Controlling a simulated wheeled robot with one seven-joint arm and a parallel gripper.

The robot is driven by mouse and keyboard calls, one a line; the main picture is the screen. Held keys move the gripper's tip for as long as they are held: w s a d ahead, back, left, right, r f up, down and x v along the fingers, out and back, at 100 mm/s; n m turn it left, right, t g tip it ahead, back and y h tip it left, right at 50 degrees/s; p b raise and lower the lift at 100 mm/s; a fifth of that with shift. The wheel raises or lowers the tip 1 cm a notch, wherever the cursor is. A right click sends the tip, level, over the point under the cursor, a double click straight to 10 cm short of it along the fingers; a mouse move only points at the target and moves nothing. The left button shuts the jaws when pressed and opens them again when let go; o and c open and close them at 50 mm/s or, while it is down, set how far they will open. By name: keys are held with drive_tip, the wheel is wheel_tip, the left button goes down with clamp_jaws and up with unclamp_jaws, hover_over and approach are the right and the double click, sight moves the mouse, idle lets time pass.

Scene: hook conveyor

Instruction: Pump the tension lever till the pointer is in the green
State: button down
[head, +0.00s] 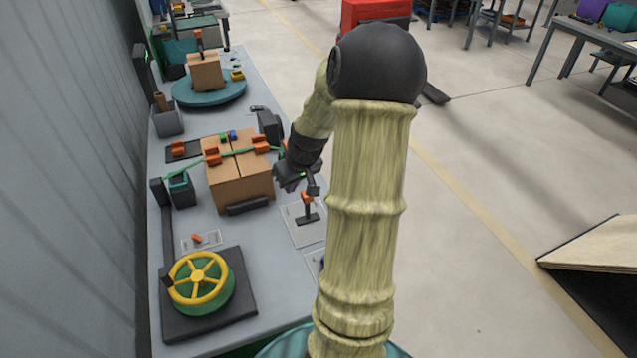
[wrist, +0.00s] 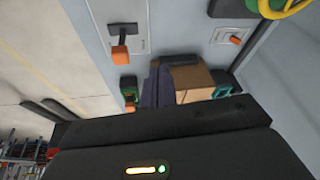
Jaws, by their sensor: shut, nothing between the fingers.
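A lever with an orange knob (head: 307,198) stands on a dark base on a pale plate at the bench's right edge in the head view. In the wrist view its orange knob (wrist: 120,54) shows at the upper left, apart from my fingers. My gripper (head: 312,188) is shut and empty, just above and close to this lever in the head view; whether it touches is unclear. Its dark fingers (wrist: 160,85) show in the wrist view. A smaller orange handle (head: 197,238) lies on another plate. I cannot make out a pointer or green zone.
A cardboard box (head: 240,185) with a green strap and orange clamps stands left of my gripper. A yellow handwheel (head: 200,280) is at the near left. A turntable (head: 208,92) with a carton is farther back. The floor right of the bench is open.

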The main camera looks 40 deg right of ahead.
drive_tip(key=s+a+r, duration=0.1)
drive_tip(key=s+a, duration=0.2)
drive_tip(key=a, duration=0.5)
drive_tip(key=s+a+r+n+g, duration=0.1)
drive_tip(key=s+a, duration=0.3)
drive_tip(key=a, duration=0.4)
drive_tip(key=s+a+r, duration=0.1)
drive_tip(key=s+a, duration=0.3)
drive_tip(key=a, duration=0.3)
drive_tip(key=shift+s+a, duration=0.15)
drive_tip(key=shift+a, duration=0.25)
